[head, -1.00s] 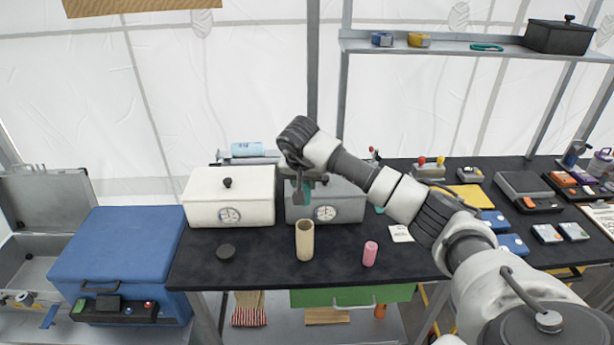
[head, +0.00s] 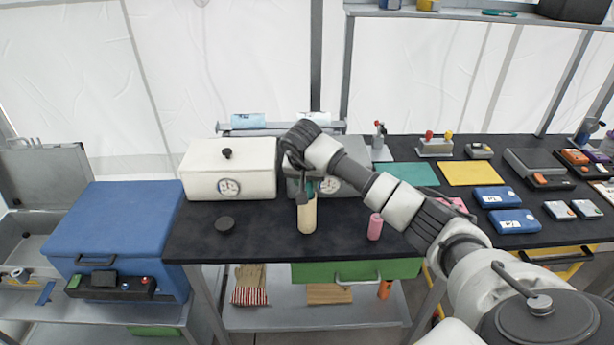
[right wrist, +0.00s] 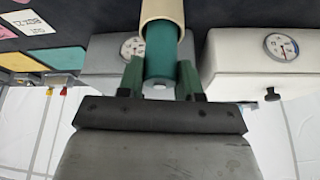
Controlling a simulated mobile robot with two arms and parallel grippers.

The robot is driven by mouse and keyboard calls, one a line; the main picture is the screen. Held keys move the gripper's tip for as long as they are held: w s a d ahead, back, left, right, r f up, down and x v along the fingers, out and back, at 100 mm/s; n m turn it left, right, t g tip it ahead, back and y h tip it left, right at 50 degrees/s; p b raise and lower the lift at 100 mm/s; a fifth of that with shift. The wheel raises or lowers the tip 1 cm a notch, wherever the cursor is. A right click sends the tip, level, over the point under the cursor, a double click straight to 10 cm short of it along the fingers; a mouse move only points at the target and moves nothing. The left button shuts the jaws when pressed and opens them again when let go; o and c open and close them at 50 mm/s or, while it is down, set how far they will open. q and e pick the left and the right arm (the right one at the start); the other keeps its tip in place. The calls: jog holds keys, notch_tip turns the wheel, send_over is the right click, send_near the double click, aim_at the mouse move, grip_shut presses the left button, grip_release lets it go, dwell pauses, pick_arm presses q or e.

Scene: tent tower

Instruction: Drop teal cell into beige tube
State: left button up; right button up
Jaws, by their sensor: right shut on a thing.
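The beige tube (head: 307,216) stands upright on the black table, in front of the grey box. The teal cell (right wrist: 160,52) is held between the fingers of my right gripper (right wrist: 161,80). In the right wrist view its far end is at the mouth of the beige tube (right wrist: 162,10) and seems to be just inside the rim. In the head view my right gripper (head: 308,186) is directly above the tube and hides most of the cell. My left gripper is not in view.
A pink cylinder (head: 375,226) stands right of the tube. The white box (head: 230,170) and grey box (head: 343,180) stand behind. A blue cooler (head: 115,225) is at far left. The table's front edge is clear.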

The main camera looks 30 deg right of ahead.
jog(key=shift+f, duration=0.1)
jog(key=o, duration=1)
jog(key=shift+o, duration=0.2)
notch_tip(320, 180, up, 7)
jog(key=p, duration=0.4)
jog(key=shift+p, duration=0.35)
